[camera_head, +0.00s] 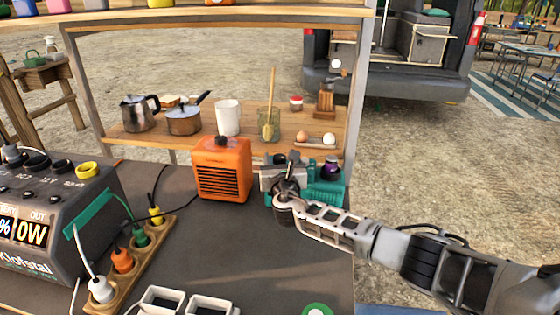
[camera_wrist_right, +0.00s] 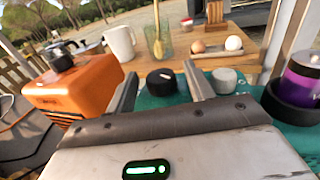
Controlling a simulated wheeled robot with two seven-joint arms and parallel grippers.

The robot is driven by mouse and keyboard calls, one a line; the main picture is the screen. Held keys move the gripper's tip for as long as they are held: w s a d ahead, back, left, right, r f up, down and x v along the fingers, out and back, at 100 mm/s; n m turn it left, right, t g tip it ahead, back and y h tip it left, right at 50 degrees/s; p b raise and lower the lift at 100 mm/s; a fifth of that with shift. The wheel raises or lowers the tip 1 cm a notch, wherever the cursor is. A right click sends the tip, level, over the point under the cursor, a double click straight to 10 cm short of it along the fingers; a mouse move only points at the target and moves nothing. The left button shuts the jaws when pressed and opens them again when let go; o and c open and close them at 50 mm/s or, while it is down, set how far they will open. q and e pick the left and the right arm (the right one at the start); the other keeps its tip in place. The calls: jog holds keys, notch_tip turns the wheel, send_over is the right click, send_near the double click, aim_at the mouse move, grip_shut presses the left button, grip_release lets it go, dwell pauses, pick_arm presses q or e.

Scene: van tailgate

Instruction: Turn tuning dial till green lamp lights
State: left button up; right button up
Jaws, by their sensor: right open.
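A teal device (camera_head: 325,188) stands at the right side of the dark table, partly hidden by my right gripper (camera_head: 284,176). In the right wrist view, a black round dial (camera_wrist_right: 162,82) on its top shows between my open fingers (camera_wrist_right: 161,84), and a grey round knob (camera_wrist_right: 224,80) sits to the right. I cannot tell which one is the tuning dial, or whether the fingers touch the black one. A purple jar-like part (camera_wrist_right: 302,78) stands in a black ring at the device's right. I see no lit green lamp on the device. My left gripper is out of view.
An orange box (camera_head: 222,168) with a grille stands just left of the teal device. A grey power station (camera_head: 45,225) and a wooden socket strip (camera_head: 135,260) are farther left. Behind, a wooden shelf (camera_head: 200,147) holds pots, a mug and eggs.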

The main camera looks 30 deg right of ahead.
jog(key=c, duration=1)
jog(key=shift+w+a+m+g+h, duration=0.1)
jog(key=shift+a+m+g+h, duration=0.15)
jog(key=shift+m+g+h, duration=0.7)
jog(key=shift+m+g+h+b, duration=0.6)
jog(key=shift+m+h, duration=0.45)
jog(key=shift+h, duration=0.6)
jog(key=o, duration=1)
jog(key=p+v, duration=0.1)
jog(key=v, duration=1.5)
jog(key=shift+p, duration=0.35)
